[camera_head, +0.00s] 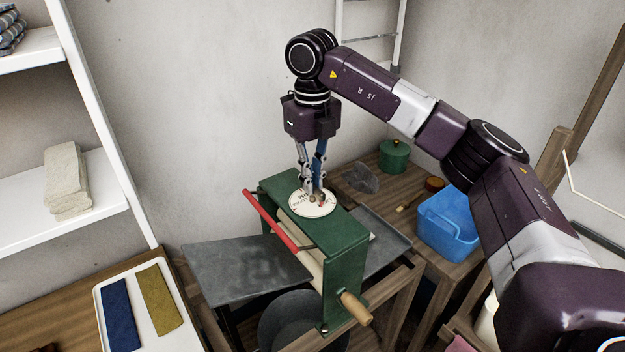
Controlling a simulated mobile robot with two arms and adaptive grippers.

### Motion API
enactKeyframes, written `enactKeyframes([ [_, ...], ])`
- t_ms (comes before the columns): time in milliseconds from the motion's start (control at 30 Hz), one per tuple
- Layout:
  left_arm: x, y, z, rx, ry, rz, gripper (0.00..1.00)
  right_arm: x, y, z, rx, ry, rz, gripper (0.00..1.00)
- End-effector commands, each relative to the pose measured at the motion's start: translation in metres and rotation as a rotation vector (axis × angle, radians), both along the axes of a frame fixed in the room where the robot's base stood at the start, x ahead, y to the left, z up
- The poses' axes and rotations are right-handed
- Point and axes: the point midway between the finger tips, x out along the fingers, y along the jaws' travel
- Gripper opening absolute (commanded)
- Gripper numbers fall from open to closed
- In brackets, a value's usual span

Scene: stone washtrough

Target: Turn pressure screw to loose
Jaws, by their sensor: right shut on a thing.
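The pressure screw stands at the top of a green mangle (345,250), with a round cream dial (301,207) carrying red and dark marks around it. My right gripper (317,196) points straight down over the dial and is shut on the screw's knob, which its fingers mostly hide. The mangle has pale rollers (299,250), a red bar (270,218) along its left side and a wooden crank handle (356,308) at the front. My left gripper is not in view.
Grey metal trays (235,270) flank the mangle. A blue basin (447,226) and a green lidded pot (394,155) stand on the wooden table to the right. A white tray (171,347) with folded cloths lies at lower left, below white shelves (25,215).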

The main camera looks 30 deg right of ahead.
Motion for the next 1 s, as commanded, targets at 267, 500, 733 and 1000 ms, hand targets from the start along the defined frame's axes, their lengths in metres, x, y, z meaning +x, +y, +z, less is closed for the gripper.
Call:
enactKeyframes([
  [267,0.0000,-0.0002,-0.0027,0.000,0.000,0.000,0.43,0.0020,-0.0006,0.0029,0.002,-0.010,-0.266,0.00],
  [500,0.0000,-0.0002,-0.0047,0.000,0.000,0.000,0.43,0.0022,-0.0005,0.0031,0.004,-0.010,-0.494,0.00],
  [733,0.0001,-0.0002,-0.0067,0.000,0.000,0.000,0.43,0.0022,-0.0005,0.0033,0.004,-0.010,-0.712,0.00],
  [1000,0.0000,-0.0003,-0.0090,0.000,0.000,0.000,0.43,0.0022,-0.0005,0.0033,0.005,-0.010,-0.969,0.00],
])
